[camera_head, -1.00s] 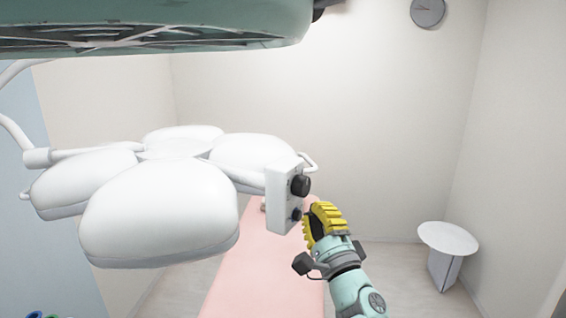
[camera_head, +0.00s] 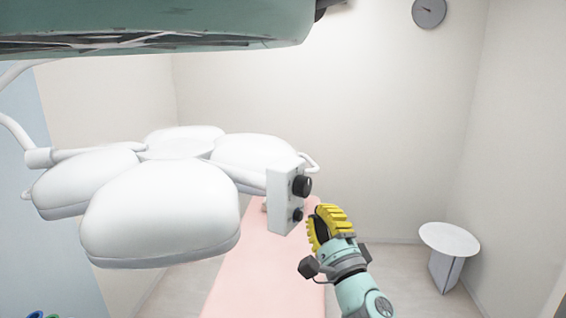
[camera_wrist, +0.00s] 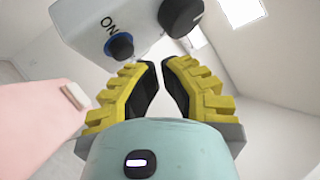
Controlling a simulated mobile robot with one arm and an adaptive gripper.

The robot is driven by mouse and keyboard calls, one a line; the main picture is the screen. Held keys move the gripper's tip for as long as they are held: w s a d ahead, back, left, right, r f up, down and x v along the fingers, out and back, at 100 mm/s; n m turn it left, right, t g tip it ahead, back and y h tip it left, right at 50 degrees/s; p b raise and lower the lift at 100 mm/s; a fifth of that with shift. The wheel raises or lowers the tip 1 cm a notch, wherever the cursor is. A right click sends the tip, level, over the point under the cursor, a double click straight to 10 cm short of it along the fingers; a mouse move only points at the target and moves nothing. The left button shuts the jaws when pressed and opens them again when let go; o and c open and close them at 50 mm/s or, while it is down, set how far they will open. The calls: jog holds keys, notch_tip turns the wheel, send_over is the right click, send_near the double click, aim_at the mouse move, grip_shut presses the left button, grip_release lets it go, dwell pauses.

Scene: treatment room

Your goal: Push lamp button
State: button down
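The white surgical lamp (camera_head: 165,210) with several rounded heads hangs at left in the head view. Its control box (camera_head: 283,205) carries a large black knob (camera_head: 302,185) and, below it, a small dark button (camera_head: 297,215). In the wrist view the button (camera_wrist: 120,46) has a blue ring and "ON" printed beside it; the knob (camera_wrist: 180,15) is to its right. My gripper (camera_head: 318,222), with yellow fingers and black pads, is just right of the button and apart from it. Its fingertips (camera_wrist: 162,64) are close together with a narrow empty gap.
A pink treatment bed (camera_head: 245,275) lies below the lamp. A small round white table (camera_head: 450,240) stands at the right, and a clock (camera_head: 429,12) hangs on the back wall. Free air lies right of my gripper.

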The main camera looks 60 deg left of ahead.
jog(key=shift+w+d, duration=0.15)
jog(key=w+d, duration=0.2)
jog(key=d, duration=0.3)
jog(key=shift+w+d, duration=0.25)
dwell(0.4)
